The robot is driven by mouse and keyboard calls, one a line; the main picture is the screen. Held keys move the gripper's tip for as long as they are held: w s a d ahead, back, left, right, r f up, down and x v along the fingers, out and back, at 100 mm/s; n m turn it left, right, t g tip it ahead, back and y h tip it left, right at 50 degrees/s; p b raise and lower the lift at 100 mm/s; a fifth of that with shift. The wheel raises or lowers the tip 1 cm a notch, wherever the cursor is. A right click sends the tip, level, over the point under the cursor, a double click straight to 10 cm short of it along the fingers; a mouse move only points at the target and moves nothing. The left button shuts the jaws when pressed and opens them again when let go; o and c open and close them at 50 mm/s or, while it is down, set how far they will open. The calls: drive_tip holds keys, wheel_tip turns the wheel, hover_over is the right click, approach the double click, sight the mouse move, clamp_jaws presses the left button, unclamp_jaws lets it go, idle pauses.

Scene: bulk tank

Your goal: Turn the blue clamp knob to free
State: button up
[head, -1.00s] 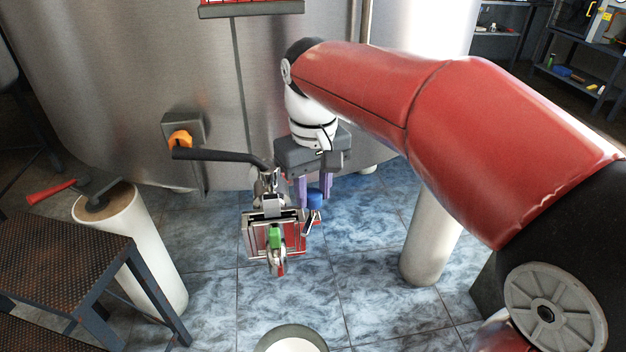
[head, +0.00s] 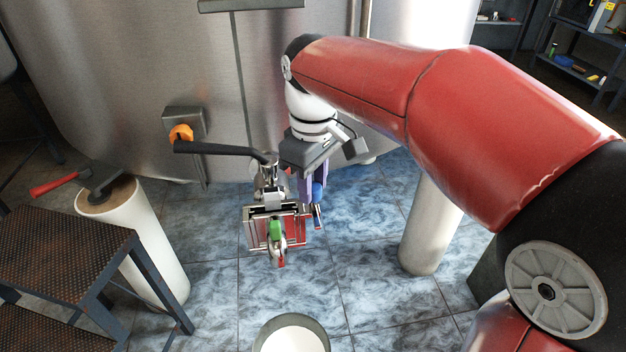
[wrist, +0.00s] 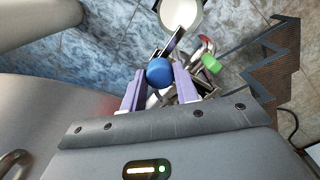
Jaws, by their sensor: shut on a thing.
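The blue clamp knob (head: 318,190) sits on the right side of the metal valve and clamp assembly (head: 273,230) on the tank's front. In the wrist view the knob (wrist: 160,71) lies between the purple fingers of my gripper (wrist: 159,80), near their tips. My gripper (head: 311,188) reaches down from above and is shut on the knob. The fingers hide part of the knob in the head view. A green part (head: 275,229) shows on the front of the assembly.
A white bowl (head: 291,338) is on the floor below. A dark step stand (head: 70,262) and a white post (head: 150,240) stand at left. Open tiled floor lies right of the assembly.

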sight(314, 186)
drive_tip(key=o, duration=1)
wheel_tip(314, 186, up, 8)
drive_tip(key=shift+f, duration=0.1)
